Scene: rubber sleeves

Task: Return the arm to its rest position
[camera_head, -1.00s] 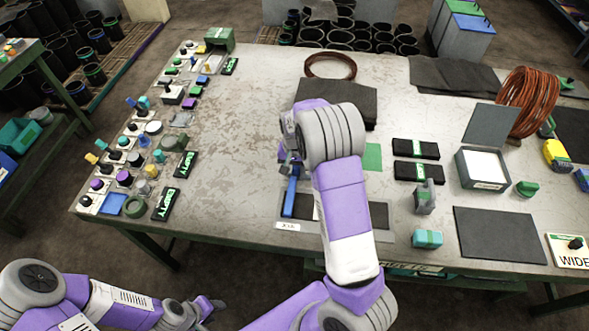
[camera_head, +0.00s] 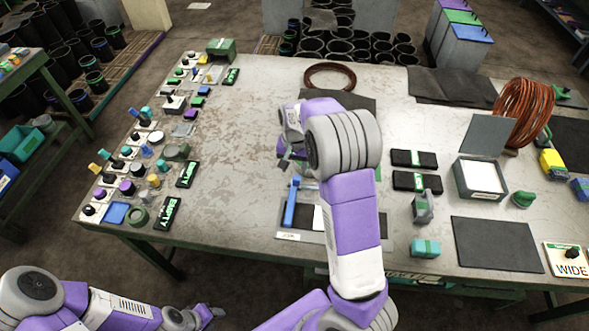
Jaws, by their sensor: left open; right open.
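My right arm reaches up over the worktable (camera_head: 240,130) from the bottom of the head view. Its gripper (camera_head: 287,160) is open, partly hidden by its own wrist, above the table behind a blue-handled tool (camera_head: 291,202). The tool lies on a grey tray (camera_head: 362,230) with a white label at its front edge. No object shows between the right fingers. My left gripper (camera_head: 212,312) is open and low at the bottom left, in front of the table and clear of it.
Small parts and "EMPTY" signs (camera_head: 168,213) line the table's left side. Black packs (camera_head: 415,181), an open grey box (camera_head: 481,180), a dark mat (camera_head: 497,245) and an orange coil (camera_head: 524,112) occupy the right. The left-middle tabletop is bare.

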